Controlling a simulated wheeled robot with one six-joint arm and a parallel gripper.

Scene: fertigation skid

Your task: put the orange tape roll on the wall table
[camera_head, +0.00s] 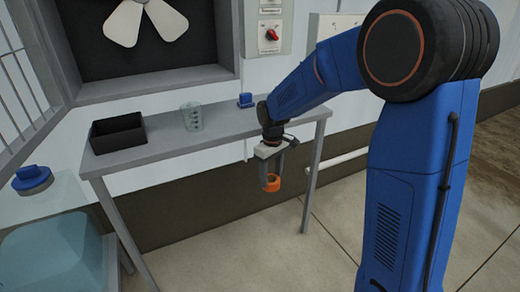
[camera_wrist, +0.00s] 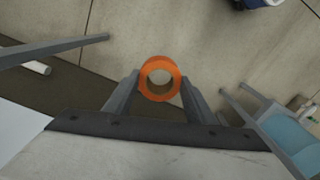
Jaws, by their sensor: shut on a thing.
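The orange tape roll (camera_head: 272,184) is held between the fingertips of my gripper (camera_head: 271,176), in front of the wall table's front edge and below its top in the head view. In the wrist view the tape roll (camera_wrist: 146,86) sits between the two grey fingers of my gripper (camera_wrist: 158,84), its hole facing the camera. My gripper is shut on it, and the floor shows behind it. The wall table (camera_head: 165,148) is a grey table with thin legs against the wall. Its top shows clear room between the things on it.
On the wall table stand a black open bin (camera_head: 118,134), a clear measuring beaker (camera_head: 192,116) and a small blue item (camera_head: 245,100) at the back. A translucent tank with a blue cap (camera_head: 32,179) stands at the left. A white pipe (camera_head: 345,157) runs low along the wall.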

